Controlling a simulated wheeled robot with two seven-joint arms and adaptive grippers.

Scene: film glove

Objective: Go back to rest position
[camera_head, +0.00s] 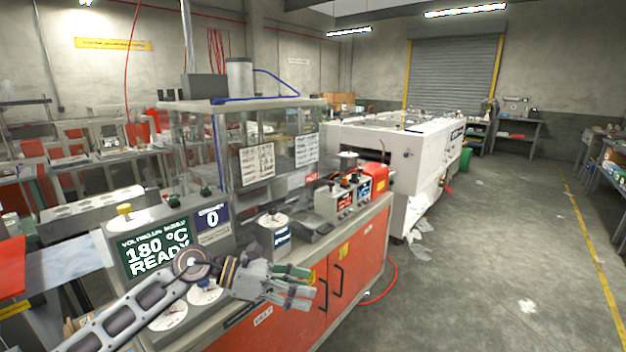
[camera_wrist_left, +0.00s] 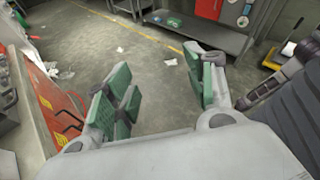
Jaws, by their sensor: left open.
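My left gripper (camera_head: 294,287) reaches in from the lower left in the head view, in front of the workbench with orange doors. Its green-padded fingers also show in the left wrist view (camera_wrist_left: 165,98), spread apart with only floor visible between them. It is open and empty. My right gripper is not in the head view. A dark arm part shows at the right edge of the left wrist view.
The workbench (camera_head: 375,235) carries a display panel (camera_head: 157,252) reading "180 °C READY" and a clear-walled enclosure (camera_head: 262,160). A white machine (camera_head: 410,160) stands behind it. The concrete floor (camera_head: 500,250) to the right is mostly open, with scattered scraps. A red hose (camera_head: 385,290) lies by the bench.

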